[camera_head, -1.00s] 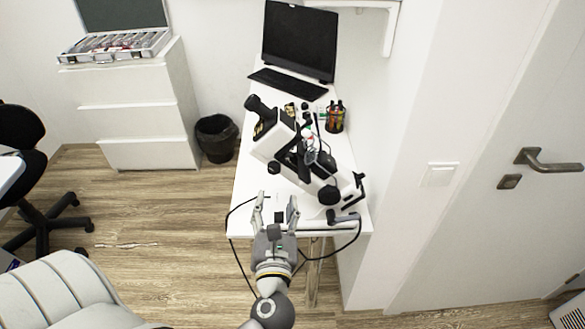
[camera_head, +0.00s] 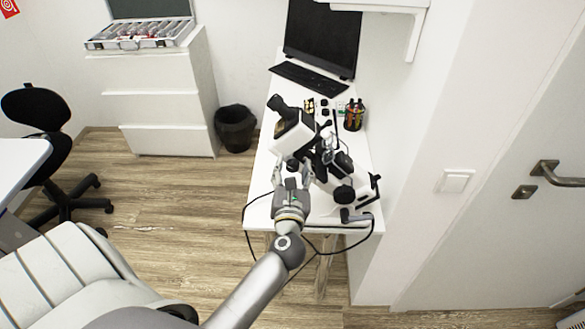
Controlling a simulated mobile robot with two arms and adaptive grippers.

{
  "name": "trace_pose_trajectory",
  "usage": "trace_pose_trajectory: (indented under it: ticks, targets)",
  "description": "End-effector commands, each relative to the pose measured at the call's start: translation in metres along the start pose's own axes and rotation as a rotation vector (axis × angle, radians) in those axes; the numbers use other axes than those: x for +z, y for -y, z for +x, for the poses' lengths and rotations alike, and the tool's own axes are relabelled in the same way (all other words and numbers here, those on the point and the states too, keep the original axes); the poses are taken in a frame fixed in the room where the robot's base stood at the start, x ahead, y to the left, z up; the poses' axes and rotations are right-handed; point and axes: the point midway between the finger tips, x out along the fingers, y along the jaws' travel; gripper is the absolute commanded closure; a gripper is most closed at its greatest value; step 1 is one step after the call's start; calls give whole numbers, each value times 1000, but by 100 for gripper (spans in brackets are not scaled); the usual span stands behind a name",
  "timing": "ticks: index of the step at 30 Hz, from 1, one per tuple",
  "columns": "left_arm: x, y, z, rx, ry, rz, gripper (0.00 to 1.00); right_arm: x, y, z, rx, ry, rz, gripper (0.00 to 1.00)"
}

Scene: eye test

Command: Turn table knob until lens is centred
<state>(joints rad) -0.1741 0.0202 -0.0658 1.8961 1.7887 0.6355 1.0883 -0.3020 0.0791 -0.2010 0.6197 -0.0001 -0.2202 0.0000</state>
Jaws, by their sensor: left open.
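A white and black lens instrument (camera_head: 290,133) with a dark eyepiece stands tilted on a narrow white table (camera_head: 258,212). A large round black knob (camera_head: 344,194) shows at its lower right. Another small black knob (camera_head: 293,163) shows on its near side; I cannot tell which one is the table knob. The lens is too small to make out. My left gripper (camera_head: 292,174) is open over the near part of the table, its fingertips close to the small knob. I cannot tell whether they touch it. My right gripper is out of view.
A monitor (camera_head: 322,38) and keyboard (camera_head: 309,78) stand at the table's far end, with a dark cup of colourful items (camera_head: 354,115). A black cable (camera_head: 248,240) hangs at the near edge. A wall borders the table's right side. A bin (camera_head: 236,128) stands left.

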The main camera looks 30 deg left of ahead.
Motion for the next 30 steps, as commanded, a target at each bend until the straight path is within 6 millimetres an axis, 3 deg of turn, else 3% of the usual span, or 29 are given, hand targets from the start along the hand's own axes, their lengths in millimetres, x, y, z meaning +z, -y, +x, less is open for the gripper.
trace_pose_trajectory:
  ticks: [5, 16, 30]
  targets:
    - [0, 0, 0, 0, 0, 0, 49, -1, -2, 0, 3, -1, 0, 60]
    - [0, 0, 0, 0, 0, 0, 96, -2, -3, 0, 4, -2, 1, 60]
    - [2, 0, 0, -1, 1, 178, 96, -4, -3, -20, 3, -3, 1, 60]
